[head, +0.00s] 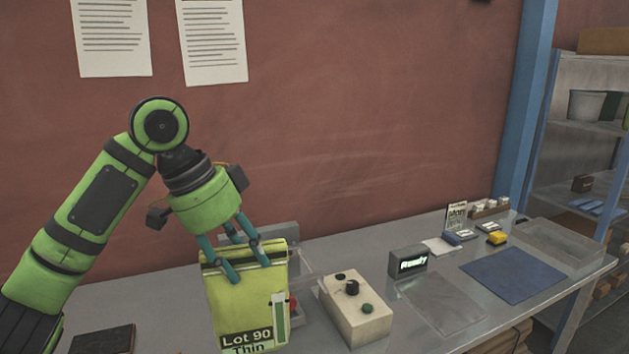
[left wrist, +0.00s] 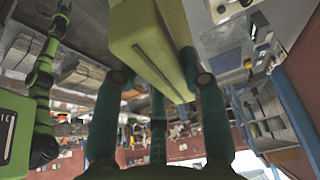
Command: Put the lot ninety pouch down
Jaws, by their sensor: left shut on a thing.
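The lot ninety pouch (head: 246,307) is yellow-green and upright, with a label reading "Lot 90 Thin". My left gripper (head: 240,262) is shut on its top edge in the head view. The pouch (left wrist: 148,35) also fills the top middle of the left wrist view, between the fingers of my left gripper (left wrist: 155,85). The pouch's bottom is near the lower edge of the head view, and I cannot tell whether it touches the table.
Right of the pouch stands a beige control box (head: 355,312) with knobs, then a small display (head: 408,262) reading "Ready". A clear tray (head: 441,303) and a blue mat (head: 513,277) lie farther right. A dark flat item (head: 103,339) lies left.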

